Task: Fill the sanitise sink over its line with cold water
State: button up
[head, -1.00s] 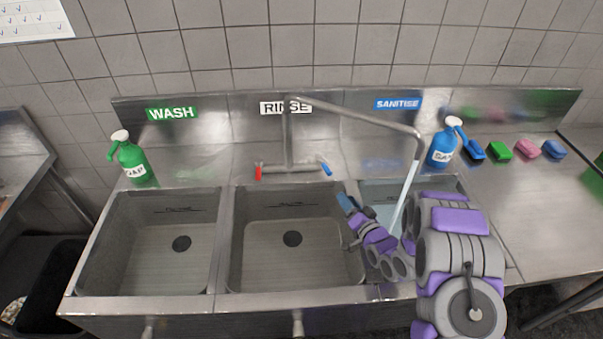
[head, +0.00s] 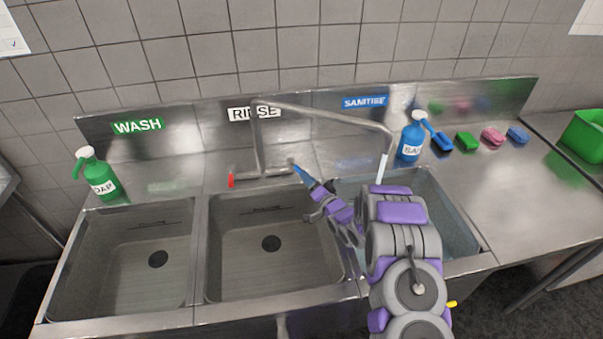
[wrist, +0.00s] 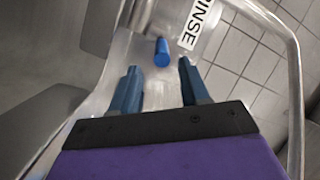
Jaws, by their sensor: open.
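The sanitise sink (head: 459,226) is the right basin, under the blue SANITISE sign (head: 364,101). Bluish water shows in it, but my arm hides much of the basin and I cannot make out its line. The tap spout (head: 345,119) reaches over this sink, and a pale stream (head: 382,168) falls from its end. The red tap handle (head: 231,180) is on the left of the tap. The blue tap handle (wrist: 162,52) is ahead of my gripper (wrist: 155,88), roughly between the fingertips and apart from them. My gripper is open and empty; it also shows in the head view (head: 304,175).
The wash sink (head: 121,255) and rinse sink (head: 268,270) look empty. A green soap bottle (head: 101,178) stands left; a blue bottle (head: 411,141) and several sponges (head: 467,142) stand right. A green tub (head: 585,137) is at the far right. The right counter is mostly clear.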

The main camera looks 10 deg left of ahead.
aim_at(299, 172)
jog(key=x, duration=0.3)
jog(key=a+x, duration=0.1)
jog(key=x, duration=0.1)
jog(key=shift+s+f, duration=0.25)
jog(key=shift+w+a+r+b, duration=0.2)
jog(key=shift+w+b, duration=0.1)
jog(key=shift+w, duration=0.1)
jog(key=shift+d, duration=0.3)
jog(key=shift+a, duration=0.3)
jog(key=c, duration=0.6)
jog(key=shift+d+f, duration=0.1)
grip_shut()
